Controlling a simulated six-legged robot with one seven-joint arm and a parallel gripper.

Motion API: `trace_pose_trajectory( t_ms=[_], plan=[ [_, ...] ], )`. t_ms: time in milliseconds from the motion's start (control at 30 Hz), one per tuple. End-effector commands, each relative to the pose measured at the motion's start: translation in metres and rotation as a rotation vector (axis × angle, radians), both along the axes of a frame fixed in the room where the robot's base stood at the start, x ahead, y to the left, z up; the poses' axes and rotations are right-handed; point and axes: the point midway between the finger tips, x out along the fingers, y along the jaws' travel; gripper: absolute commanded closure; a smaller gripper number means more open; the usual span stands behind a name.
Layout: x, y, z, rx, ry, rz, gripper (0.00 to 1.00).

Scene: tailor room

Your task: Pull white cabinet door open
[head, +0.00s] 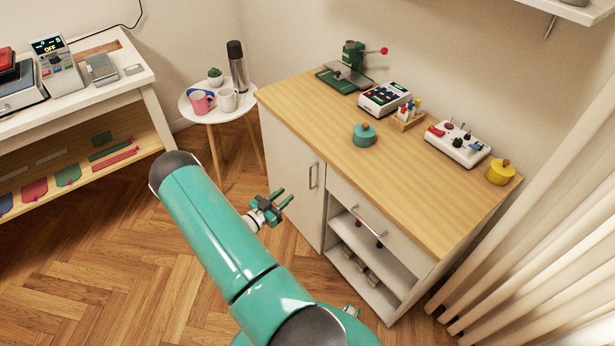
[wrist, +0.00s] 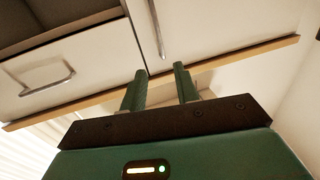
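The white cabinet door (head: 283,160) is shut, on the left front of the wood-topped cabinet. Its vertical metal bar handle (head: 313,177) is near the door's right edge. My gripper (head: 285,194) is in front of the door, to the left of and a little below the handle in the head view. Its two fingers are apart with nothing between them. In the wrist view, which looks upside down, the door (wrist: 205,28) and its handle (wrist: 156,28) appear beyond the open fingers (wrist: 160,82). The fingers do not touch the handle.
A drawer (head: 375,215) with a bar handle and open shelves are right of the door. A round side table (head: 218,114) with mugs and a flask stands left. The cabinet top (head: 400,170) carries several tools. Curtains (head: 545,230) hang at right. Wooden floor at lower left is clear.

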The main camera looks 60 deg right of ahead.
Motion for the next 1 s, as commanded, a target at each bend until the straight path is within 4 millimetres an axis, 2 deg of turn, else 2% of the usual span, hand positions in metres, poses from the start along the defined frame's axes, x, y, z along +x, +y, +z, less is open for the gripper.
trace_pose_trajectory(
  t_ms=[600,800,1000],
  plan=[
    [-0.031,-0.108,0.000,0.002,-0.001,-0.001,0.69],
    [-0.035,-0.123,0.000,0.003,-0.001,0.002,0.69],
    [-0.035,-0.124,0.000,0.003,0.000,0.002,0.69]
  ],
)
